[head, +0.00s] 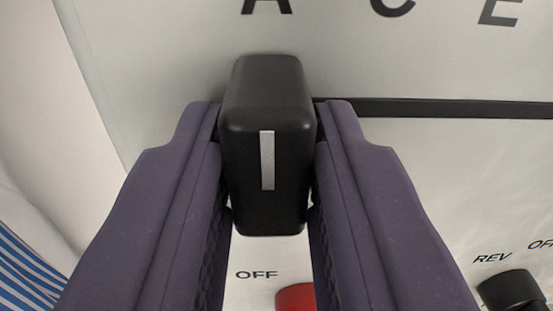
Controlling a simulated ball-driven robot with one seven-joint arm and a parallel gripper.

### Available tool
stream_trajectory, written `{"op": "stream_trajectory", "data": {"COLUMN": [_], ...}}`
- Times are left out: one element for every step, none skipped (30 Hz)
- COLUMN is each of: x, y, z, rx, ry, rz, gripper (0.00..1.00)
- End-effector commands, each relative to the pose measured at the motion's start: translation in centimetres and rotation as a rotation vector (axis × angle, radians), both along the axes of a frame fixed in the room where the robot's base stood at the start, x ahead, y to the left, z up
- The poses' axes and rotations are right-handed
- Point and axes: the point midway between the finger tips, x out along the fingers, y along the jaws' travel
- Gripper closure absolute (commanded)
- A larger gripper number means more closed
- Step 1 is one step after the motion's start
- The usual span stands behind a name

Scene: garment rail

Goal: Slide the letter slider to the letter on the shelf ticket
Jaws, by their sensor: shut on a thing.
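The letter slider is a black block (268,165) with a white pointer line on its front, in the middle of the head view. It sits at the left part of a dark horizontal slot (440,108) on a pale panel (420,160). Above the slot are the letters A (266,5), C (392,6) and E (499,12), partly cut off by the top edge. The pointer is roughly below the A. My gripper (268,185) has purple fingers shut on the slider from both sides. The shelf ticket is not in view.
Below the slot, a red control (296,297) shows beside the word OFF, partly hidden by my right finger. A black knob (511,291) marked REV is at the lower right. Blue and white striped cloth (30,268) lies at the lower left, beyond the panel's left edge.

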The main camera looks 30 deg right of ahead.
Motion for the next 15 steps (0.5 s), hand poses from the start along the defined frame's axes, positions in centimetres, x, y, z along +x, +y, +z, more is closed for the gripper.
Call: {"op": "stream_trajectory", "data": {"x": [0.20, 0.20, 0.21, 0.20, 0.20, 0.18, 0.16, 0.16, 0.14, 0.13, 0.12, 0.10, 0.06, -0.03, -0.27], "y": [0.36, 0.37, 0.38, 0.37, 0.36, 0.33, 0.30, 0.28, 0.25, 0.23, 0.22, 0.21, 0.22, 0.28, 0.42], "z": [-0.03, -0.03, -0.03, -0.03, -0.03, -0.03, -0.03, -0.02, -0.02, -0.02, -0.02, -0.01, -0.01, 0.00, 0.02], "rx": [0.001, 0.001, 0.001, 0.001, 0.001, 0.001, 0.001, 0.001, 0.001, 0.001, 0.001, 0.001, 0.001, 0.001, 0.002], "ry": [0.000, 0.000, 0.000, 0.000, 0.000, 0.000, 0.000, 0.000, 0.000, 0.000, 0.000, 0.000, 0.000, 0.000, 0.001], "rz": [0.007, 0.007, 0.008, 0.008, 0.007, 0.007, 0.006, 0.006, 0.005, 0.005, 0.005, 0.005, 0.004, 0.004, 0.004], "gripper": [1.00, 1.00, 0.67, 0.60, 0.53, 0.53, 0.53, 0.53, 0.53, 0.53, 0.53, 0.53, 0.53, 0.53, 0.53]}}
